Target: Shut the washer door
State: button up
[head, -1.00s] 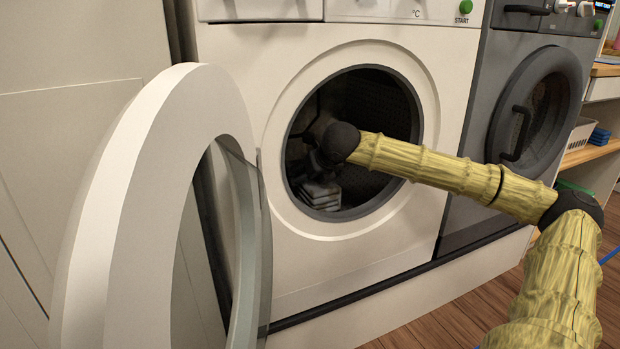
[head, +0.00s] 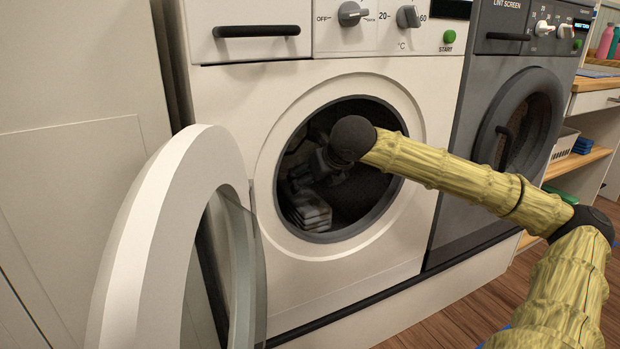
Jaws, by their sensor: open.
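The white washer (head: 420,255) stands in the middle with its round opening uncovered. Its door (head: 160,225), a white ring with a glass middle, stands wide open at the left and comes toward me. My arm reaches in from the right across the opening. My gripper (head: 305,177) is dark and open, at or just inside the mouth of the drum, to the right of the door and apart from it. Its fingers are hard to make out against the dark drum.
A grey dryer (head: 450,150) with its door shut stands close on the right of the washer. Wooden shelves (head: 578,162) with a white basket (head: 562,146) are farther right. A pale panel (head: 70,160) is behind the open door. Wooden floor shows at the lower right.

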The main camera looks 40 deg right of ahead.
aim_at(138, 297)
jog(key=k, duration=1.5)
